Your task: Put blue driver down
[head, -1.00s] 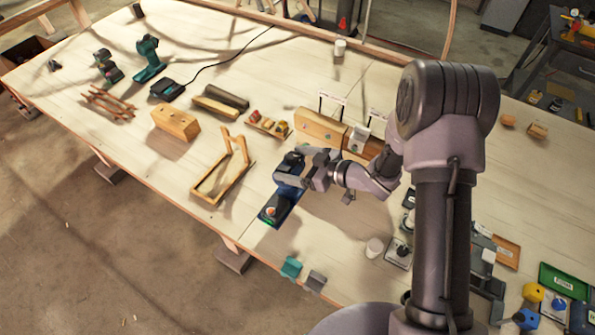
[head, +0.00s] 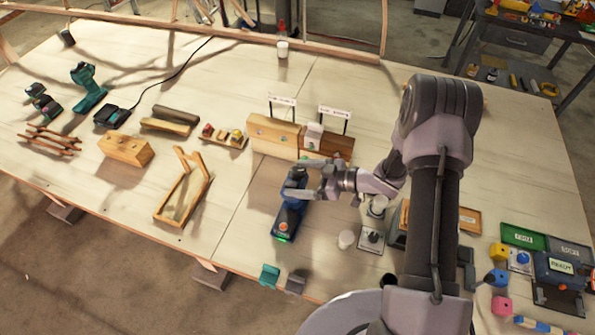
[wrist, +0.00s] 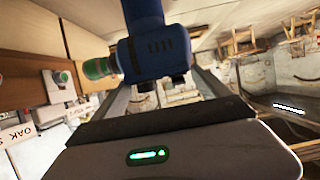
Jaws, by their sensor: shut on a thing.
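My gripper (head: 304,180) is shut on the blue driver (head: 289,213), near the middle of the table in the head view. The driver has a dark blue body and a green part at its near end.
Light and dark wooden blocks (head: 272,135) with label signs stand behind the gripper. A wooden frame (head: 183,195) lies to the left. Teal and grey pieces lie at the front edge. Bare table shows left of the driver.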

